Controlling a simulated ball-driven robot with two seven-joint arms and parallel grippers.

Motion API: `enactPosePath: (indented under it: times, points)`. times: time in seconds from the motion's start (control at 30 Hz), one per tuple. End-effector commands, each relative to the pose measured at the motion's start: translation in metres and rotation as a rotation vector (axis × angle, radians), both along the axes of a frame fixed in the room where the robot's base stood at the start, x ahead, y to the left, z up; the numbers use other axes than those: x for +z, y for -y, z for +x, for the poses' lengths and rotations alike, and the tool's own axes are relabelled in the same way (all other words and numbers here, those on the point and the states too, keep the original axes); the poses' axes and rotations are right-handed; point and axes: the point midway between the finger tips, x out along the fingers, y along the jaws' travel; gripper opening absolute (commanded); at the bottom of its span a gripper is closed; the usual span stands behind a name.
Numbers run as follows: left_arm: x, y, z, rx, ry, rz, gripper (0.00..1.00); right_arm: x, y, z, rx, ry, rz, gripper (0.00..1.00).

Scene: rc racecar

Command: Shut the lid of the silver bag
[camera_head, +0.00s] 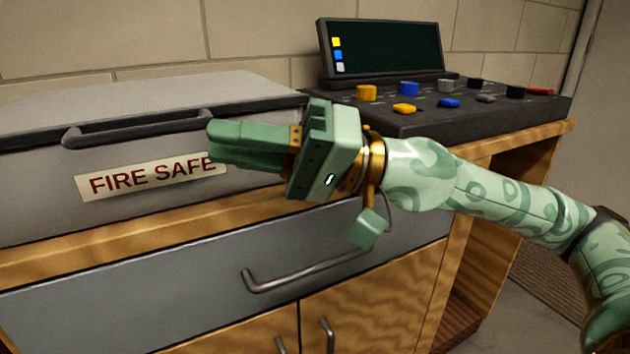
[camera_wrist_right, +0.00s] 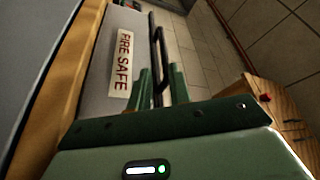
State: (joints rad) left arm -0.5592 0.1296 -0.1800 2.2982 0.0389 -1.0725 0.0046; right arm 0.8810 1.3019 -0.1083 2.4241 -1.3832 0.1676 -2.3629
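The silver bag (camera_head: 40,185) is a grey box with a "FIRE SAFE" label, on the wooden counter at left. Its lid (camera_head: 190,95) lies flat on top, and I see no gap under it. A dark bar handle (camera_head: 135,128) runs along the front. My right gripper (camera_head: 212,143) is at the handle's right end, its fingers pointing left and partly covering the label's end. In the right wrist view, the fingers (camera_wrist_right: 160,72) are apart, with the handle (camera_wrist_right: 155,38) running between them. I cannot tell whether they touch it. My left gripper is not in view.
A dark console (camera_head: 440,115) with coloured knobs and a screen (camera_head: 385,48) stands at the right on the counter. A grey drawer with a metal handle (camera_head: 300,275) and wooden doors are below. A tiled wall is behind.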

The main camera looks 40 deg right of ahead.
Motion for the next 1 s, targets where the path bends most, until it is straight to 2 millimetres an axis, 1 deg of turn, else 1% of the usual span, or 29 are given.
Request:
enactPosePath:
  times: [0.03,0.13,0.2,0.27,0.43,0.6,0.7,0.83,1.0]
  points:
    - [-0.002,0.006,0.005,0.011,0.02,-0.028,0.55,-0.011,0.002,0.001,0.001,-0.011,-0.005,0.2]
    - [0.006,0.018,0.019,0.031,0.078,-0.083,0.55,-0.012,0.005,-0.006,0.011,-0.011,-0.01,0.2]
    - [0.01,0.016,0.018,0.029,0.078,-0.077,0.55,-0.006,0.01,-0.012,0.015,-0.006,-0.002,0.2]
    - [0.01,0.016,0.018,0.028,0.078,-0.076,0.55,-0.007,0.016,-0.016,0.015,-0.005,0.0,0.2]
    - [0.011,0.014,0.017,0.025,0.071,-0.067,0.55,-0.009,0.036,-0.03,0.011,0.0,0.002,0.2]
    - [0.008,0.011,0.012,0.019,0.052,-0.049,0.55,-0.015,0.057,-0.044,0.006,0.002,-0.002,0.2]
    - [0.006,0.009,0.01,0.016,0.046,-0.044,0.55,-0.018,0.065,-0.049,0.008,0.0,-0.005,0.2]
    - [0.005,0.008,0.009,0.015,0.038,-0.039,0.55,-0.02,0.07,-0.053,0.008,0.001,-0.007,0.2]
    - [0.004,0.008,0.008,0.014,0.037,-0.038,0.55,-0.02,0.07,-0.053,0.008,0.001,-0.008,0.2]
